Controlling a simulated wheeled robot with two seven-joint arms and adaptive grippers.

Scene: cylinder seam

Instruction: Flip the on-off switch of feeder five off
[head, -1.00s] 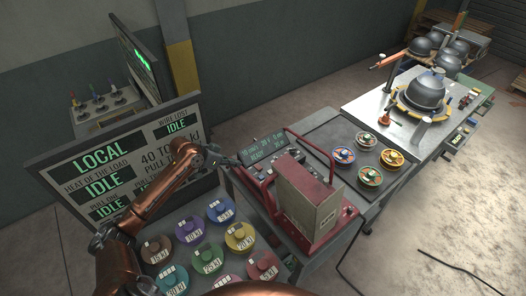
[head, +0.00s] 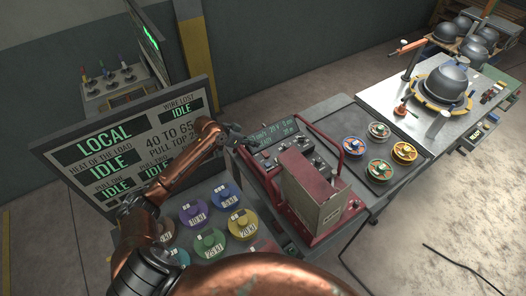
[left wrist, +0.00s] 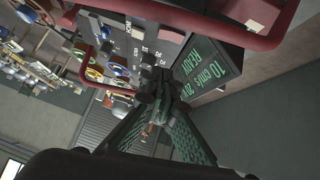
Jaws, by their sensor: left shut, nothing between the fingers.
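The red feeder (head: 325,205) stands on a grey cart, with a control panel and a lit green display (head: 272,133) on its far side. I cannot read a feeder number. In the left wrist view the grey panel (left wrist: 165,47) carries blue-topped knobs and small switches, beside the display (left wrist: 205,68) showing READY. My left gripper (head: 238,140) is at the panel's left end, by the display. In the left wrist view its fingers (left wrist: 155,88) are shut and empty, their tips close to the panel's small controls. They hide part of it; contact cannot be told. My right gripper is not in view.
A red tube handle (left wrist: 180,35) frames the panel close to my fingers. Colored spools (head: 208,240) lie front left, and a tray of spools (head: 380,150) lies to the right. A large status screen (head: 130,145) stands behind my left arm.

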